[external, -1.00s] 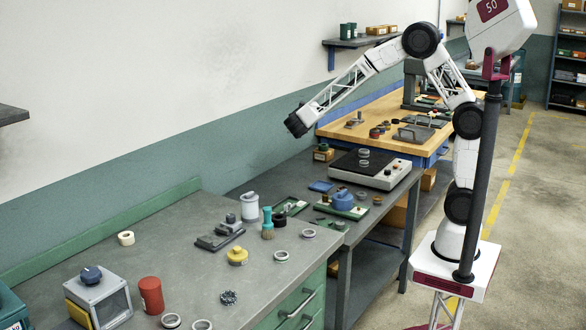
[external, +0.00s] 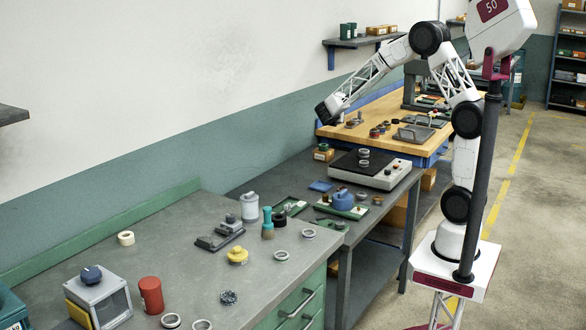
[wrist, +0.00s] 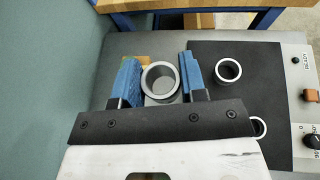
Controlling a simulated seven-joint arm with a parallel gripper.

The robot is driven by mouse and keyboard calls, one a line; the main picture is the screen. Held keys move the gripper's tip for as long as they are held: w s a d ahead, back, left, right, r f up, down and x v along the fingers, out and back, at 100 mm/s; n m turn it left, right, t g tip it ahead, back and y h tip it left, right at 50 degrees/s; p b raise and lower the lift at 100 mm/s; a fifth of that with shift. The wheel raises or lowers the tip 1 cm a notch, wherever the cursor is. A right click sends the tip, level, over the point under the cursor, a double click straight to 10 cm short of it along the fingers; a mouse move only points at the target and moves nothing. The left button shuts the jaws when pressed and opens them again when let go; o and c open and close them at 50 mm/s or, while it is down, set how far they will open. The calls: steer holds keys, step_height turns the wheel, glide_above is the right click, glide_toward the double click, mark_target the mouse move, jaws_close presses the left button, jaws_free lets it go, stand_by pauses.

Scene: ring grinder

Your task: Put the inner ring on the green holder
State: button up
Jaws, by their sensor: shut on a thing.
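My gripper (wrist: 160,75) has blue fingers, shut on a grey metal ring (wrist: 161,83) whose round opening faces the wrist camera. In the external view the end of my arm (external: 323,112) is in the air near the wall, above the far end of the grey bench; its fingers and the held ring cannot be made out there. Several green pieces lie on that bench: one with a black ring (external: 290,207), one under a blue knobbed part (external: 346,211), and a small one (external: 329,223). I cannot tell which is the green holder.
A grey machine (external: 396,176) with a black top carries two rings, also seen in the wrist view as an upper ring (wrist: 228,71) and lower ring (wrist: 259,127). A small box (external: 323,153) stands left of it. A wooden bench (external: 385,112) lies beyond. The wall is close on the left.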

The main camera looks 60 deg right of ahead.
steer(key=s+d+f+g, duration=0.1)
steer(key=d+f, duration=0.2)
steer(key=f, duration=0.8)
steer(key=shift+s+d+m, duration=0.25)
steer(key=shift+s+m, duration=0.15)
glide_above(323, 145)
steer(key=shift+w+d+f, duration=0.1)
steer(key=shift+d+f, duration=0.3)
steer(key=shift+f, duration=0.35)
steer(key=shift+f, duration=0.1)
steer(key=shift+f, duration=1.65)
steer(key=shift+f, duration=0.15)
steer(key=o, duration=1)
steer(key=shift+c, duration=0.2)
